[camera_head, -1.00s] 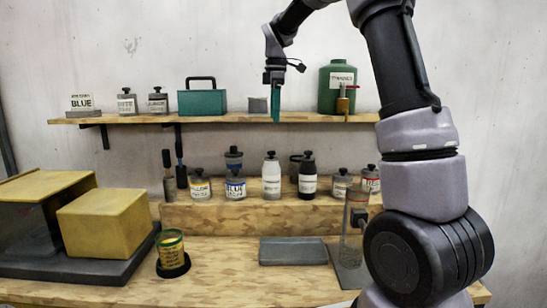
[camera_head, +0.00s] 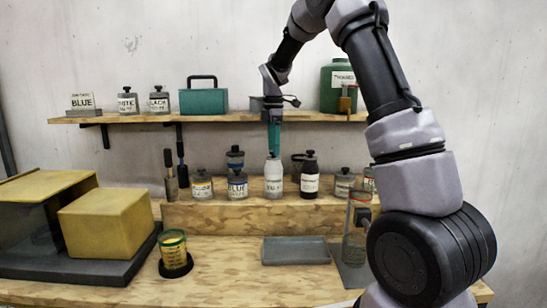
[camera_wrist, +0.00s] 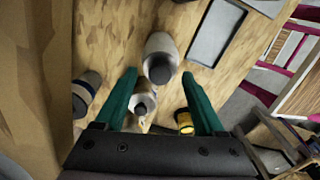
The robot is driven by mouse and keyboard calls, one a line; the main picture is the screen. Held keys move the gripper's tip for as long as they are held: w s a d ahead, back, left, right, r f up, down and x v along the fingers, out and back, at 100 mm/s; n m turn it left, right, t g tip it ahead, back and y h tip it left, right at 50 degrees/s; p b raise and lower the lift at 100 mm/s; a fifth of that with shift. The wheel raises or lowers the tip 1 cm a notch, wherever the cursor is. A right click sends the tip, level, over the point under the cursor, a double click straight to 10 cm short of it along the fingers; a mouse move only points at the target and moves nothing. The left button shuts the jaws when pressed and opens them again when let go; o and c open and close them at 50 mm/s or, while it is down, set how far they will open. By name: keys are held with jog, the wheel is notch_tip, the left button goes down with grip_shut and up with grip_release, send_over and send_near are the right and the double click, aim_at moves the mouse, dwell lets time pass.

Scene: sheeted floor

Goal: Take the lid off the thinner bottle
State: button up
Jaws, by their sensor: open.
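A slim white bottle (camera_head: 273,180) with a dark cap stands upright on the raised wooden step. A black bottle (camera_head: 309,182) with a pale label stands just to its right. Their labels are too small to read, so I cannot tell which holds thinner. My gripper (camera_head: 274,150) is open and points down above the white bottle, its teal fingers close to the cap. In the wrist view, my gripper (camera_wrist: 158,76) has both fingers apart with nothing held. A pale bottle with a dark cap (camera_wrist: 160,55), apparently the white one, shows near the fingertips.
A blue-labelled jar (camera_head: 237,187) stands left of the white bottle. Above and behind, the shelf (camera_head: 225,117) holds a teal box (camera_head: 203,101) and a green jug (camera_head: 336,95). A grey tray (camera_head: 296,251) and a yellow can (camera_head: 173,250) sit on the bench, with bare wood between them.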

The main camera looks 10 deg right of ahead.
jog(key=shift+f, duration=0.45)
grip_shut()
